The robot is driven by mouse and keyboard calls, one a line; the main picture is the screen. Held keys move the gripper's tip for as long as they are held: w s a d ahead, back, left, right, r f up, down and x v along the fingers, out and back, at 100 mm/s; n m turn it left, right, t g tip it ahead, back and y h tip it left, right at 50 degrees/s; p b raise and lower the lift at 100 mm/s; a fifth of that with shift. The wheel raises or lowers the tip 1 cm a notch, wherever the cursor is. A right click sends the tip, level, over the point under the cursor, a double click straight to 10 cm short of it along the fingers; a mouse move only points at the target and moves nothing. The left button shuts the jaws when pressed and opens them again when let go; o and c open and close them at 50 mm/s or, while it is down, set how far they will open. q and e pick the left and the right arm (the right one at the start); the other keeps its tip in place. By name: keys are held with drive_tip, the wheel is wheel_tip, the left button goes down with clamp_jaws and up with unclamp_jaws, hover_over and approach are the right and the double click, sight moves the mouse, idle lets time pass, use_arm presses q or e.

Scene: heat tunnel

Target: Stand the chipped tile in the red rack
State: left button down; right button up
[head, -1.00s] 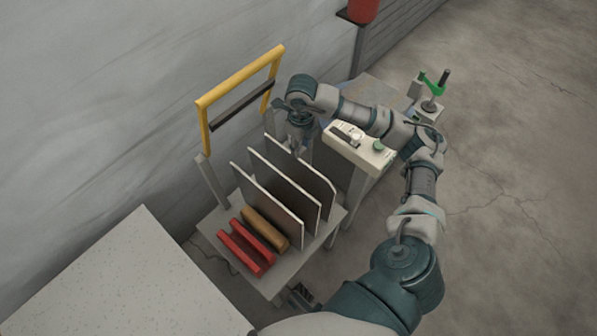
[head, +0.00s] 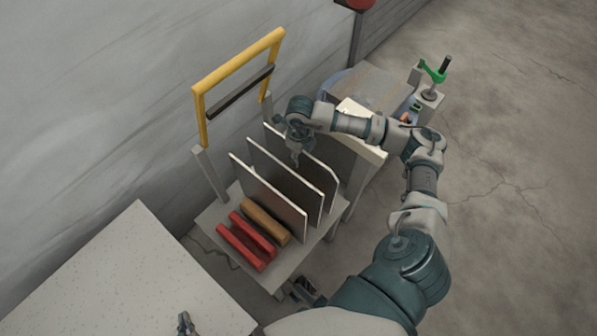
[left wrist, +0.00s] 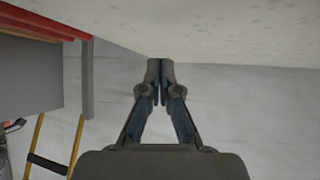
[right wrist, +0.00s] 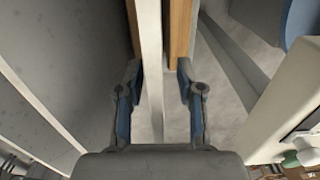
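Three thin tiles stand upright on a grey cart: a near one (head: 270,193), a middle one (head: 300,185) and a far one (head: 322,172). The far tile's right corner looks cut off, possibly the chip. The red rack (head: 240,246) is on the cart's near end and looks empty. My right gripper (head: 296,158) points down among the tiles. In the right wrist view it (right wrist: 160,72) is open, its fingers on either side of a pale tile edge (right wrist: 152,45); contact is not visible. My left gripper (head: 185,322) is shut and empty beside the speckled table; it also shows in the left wrist view (left wrist: 160,70).
A tan rack (head: 264,220) lies between the red rack and the tiles. A yellow handle frame (head: 236,75) rises at the wall side. The speckled table (head: 125,275) is at lower left. A pale machine (head: 362,130) and a green clamp (head: 434,72) stand beyond.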

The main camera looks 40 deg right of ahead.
use_arm(q)
drive_tip(key=shift+a, duration=0.1)
use_arm(e)
drive_tip(key=shift+a+r, duration=0.1)
drive_tip(key=shift+a, duration=0.05)
drive_tip(key=shift+c, duration=0.2)
clamp_jaws()
use_arm(q)
drive_tip(key=shift+d, duration=0.2)
